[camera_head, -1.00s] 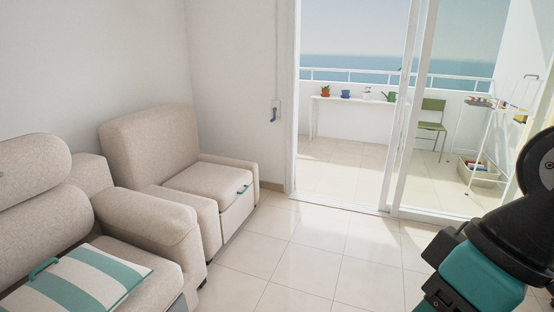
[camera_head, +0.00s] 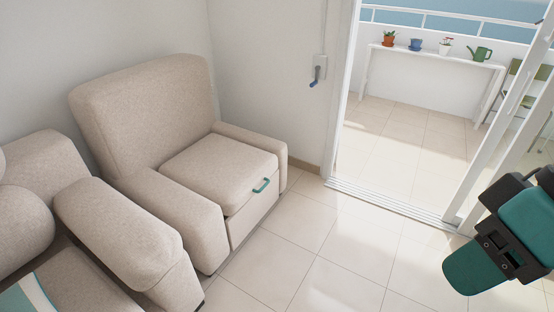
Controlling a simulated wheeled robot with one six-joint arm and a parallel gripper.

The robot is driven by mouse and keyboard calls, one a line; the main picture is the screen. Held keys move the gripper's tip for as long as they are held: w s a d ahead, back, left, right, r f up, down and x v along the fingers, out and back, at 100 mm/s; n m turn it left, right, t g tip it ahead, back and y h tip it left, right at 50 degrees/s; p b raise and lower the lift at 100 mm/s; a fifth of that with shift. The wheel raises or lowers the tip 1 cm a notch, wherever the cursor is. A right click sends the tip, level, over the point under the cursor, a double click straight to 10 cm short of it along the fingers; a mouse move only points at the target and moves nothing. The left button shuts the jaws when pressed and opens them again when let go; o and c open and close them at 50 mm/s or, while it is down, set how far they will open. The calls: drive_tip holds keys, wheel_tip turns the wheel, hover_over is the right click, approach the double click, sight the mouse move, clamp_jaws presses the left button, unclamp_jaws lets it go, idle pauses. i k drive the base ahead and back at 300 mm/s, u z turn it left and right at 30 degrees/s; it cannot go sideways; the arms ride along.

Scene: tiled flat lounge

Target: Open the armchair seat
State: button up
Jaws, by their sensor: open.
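The armchair (camera_head: 165,150) is beige fabric and stands in the corner against the wall, left of the middle. Its seat (camera_head: 218,170) is a thick cushion between two armrests and looks closed, lying flat on the front panel (camera_head: 254,205). A teal handle (camera_head: 261,185) sits at the seat's front edge, toward its right end. Part of my arm, black and teal, shows at the right edge, well apart from the armchair. I see no fingertips of my gripper.
A beige sofa (camera_head: 125,235) stands close beside the armchair at lower left. Tiled floor (camera_head: 300,250) is clear in front and to the right. A sliding door frame (camera_head: 392,206) opens onto a balcony with a white table (camera_head: 435,60) bearing pots. A crank handle (camera_head: 315,78) hangs on the wall.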

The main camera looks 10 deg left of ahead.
sight(227, 171)
drive_tip(key=i, duration=2.2)
drive_tip(key=z, duration=2.95)
drive_tip(key=k, duration=0.4)
drive_tip(key=u, duration=2.65)
